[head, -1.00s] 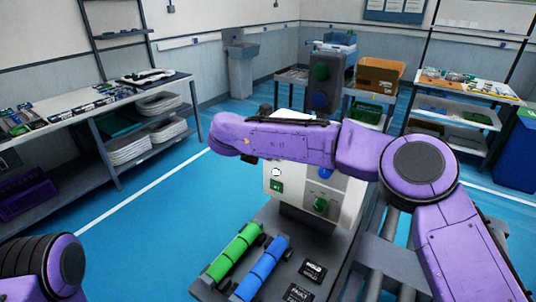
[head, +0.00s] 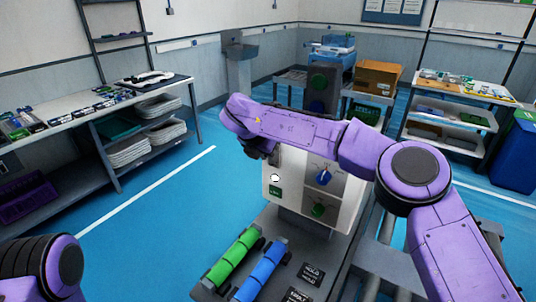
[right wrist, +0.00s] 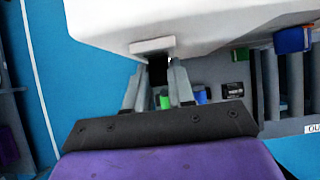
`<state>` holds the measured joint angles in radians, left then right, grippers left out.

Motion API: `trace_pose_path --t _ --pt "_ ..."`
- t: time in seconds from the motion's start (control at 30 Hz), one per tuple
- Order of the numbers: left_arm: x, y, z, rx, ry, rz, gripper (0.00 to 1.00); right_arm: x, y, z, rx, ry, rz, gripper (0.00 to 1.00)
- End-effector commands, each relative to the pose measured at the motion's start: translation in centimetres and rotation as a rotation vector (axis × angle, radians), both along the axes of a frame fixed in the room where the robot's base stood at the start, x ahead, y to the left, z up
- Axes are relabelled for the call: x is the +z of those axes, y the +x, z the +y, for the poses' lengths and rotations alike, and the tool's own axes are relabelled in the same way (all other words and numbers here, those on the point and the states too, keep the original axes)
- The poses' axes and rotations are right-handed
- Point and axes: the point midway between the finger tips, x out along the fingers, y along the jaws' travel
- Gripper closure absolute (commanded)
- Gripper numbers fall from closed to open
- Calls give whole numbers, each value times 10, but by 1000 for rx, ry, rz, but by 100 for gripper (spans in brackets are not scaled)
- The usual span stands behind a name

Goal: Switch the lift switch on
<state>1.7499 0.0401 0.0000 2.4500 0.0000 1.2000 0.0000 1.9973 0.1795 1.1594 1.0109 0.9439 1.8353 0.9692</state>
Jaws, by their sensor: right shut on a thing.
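The white control box (head: 345,205) stands upright in the middle of the head view. Its front carries a blue knob (head: 323,177), a green knob (head: 318,210) and a white round button. My right gripper (head: 272,157) is at the box's upper left, partly hidden by my purple arm. In the right wrist view its fingers (right wrist: 160,88) are closed on a small black switch piece (right wrist: 158,70) beside a pale plate (right wrist: 152,46) on the white box (right wrist: 200,25). Which way the switch is set cannot be told. My left gripper is out of view.
A green cylinder (head: 233,258) and a blue cylinder (head: 261,270) lie on the dark bench (head: 215,276) before the box. A dark post with a green button (head: 318,82) stands behind. Shelves line the left wall, and blue floor (head: 165,215) is open at left.

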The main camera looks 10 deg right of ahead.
Motion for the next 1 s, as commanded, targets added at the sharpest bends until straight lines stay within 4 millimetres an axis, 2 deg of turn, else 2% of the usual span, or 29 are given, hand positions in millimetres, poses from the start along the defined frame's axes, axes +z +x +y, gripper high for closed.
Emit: trace_pose_path --t 0.07,0.1,0.17,0.2,0.47,0.57,0.9,1.0 --pt "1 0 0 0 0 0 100 7 2 -1 0 -1 -14 100" --pt "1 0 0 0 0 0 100 7 2 -1 0 -1 -14 73" --pt "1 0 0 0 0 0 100 6 2 -1 0 -1 -14 54" --pt "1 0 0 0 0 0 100 6 2 -1 0 -1 -13 51" --pt "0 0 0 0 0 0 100 3 1 0 0 -1 -7 51" --pt "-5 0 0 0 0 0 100 10 -3 4 2 -2 -11 51" --pt "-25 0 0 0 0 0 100 75 -32 33 0 -2 -13 51" --pt "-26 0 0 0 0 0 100 86 -37 38 1 -2 -12 51"
